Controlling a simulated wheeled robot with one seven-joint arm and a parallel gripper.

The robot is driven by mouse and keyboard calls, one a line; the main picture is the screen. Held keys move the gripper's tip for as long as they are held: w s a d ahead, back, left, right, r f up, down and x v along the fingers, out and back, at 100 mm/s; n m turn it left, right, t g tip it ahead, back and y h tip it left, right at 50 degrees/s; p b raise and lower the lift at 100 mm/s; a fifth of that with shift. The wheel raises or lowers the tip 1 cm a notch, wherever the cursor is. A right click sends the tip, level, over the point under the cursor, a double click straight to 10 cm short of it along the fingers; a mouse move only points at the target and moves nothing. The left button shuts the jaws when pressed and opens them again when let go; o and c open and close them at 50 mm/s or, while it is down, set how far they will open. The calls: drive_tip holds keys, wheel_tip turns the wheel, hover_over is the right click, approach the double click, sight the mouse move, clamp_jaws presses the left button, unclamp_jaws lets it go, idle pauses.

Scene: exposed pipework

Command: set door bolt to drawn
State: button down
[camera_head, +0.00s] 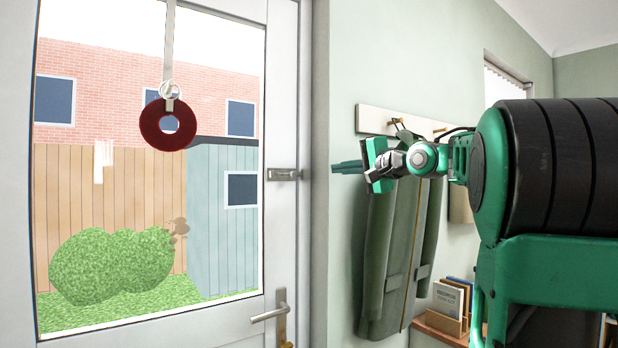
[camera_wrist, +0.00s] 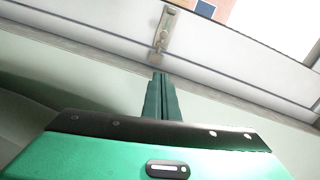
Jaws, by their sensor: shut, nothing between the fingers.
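The door bolt (camera_head: 284,174) is a small metal fitting on the white door's right edge, beside the frame, about mid-height in the head view. In the wrist view the bolt (camera_wrist: 166,28) is a metal plate with a small knob, near the top middle. My gripper (camera_head: 334,167) is to the right of the bolt in the head view, its green fingers pointing left. In the wrist view my gripper (camera_wrist: 159,76) has its two fingers together, empty, tips just below the bolt in the picture. A gap in depth cannot be judged exactly.
The glazed door has a lever handle (camera_head: 270,313) below the bolt. A red ring (camera_head: 150,126) hangs on a strap in front of the glass. A green coat (camera_head: 385,265) hangs from a hook rail (camera_head: 374,119) behind my gripper. Books (camera_head: 450,296) stand low at right.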

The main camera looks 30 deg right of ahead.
drive_tip(key=w, duration=0.9)
drive_tip(key=shift+a+f, duration=0.3)
drive_tip(key=shift+a, duration=0.05)
drive_tip(key=shift+w+a+f, duration=0.1)
drive_tip(key=shift+w+a, duration=0.15)
drive_tip(key=shift+a, duration=0.4)
drive_tip(key=shift+w+a+f, duration=0.15)
drive_tip(key=shift+w+a, duration=0.1)
drive_tip(key=shift+a, duration=0.4)
drive_tip(key=shift+w+a+f, duration=0.1)
drive_tip(key=shift+w+a, duration=0.15)
drive_tip(key=shift+a, duration=0.4)
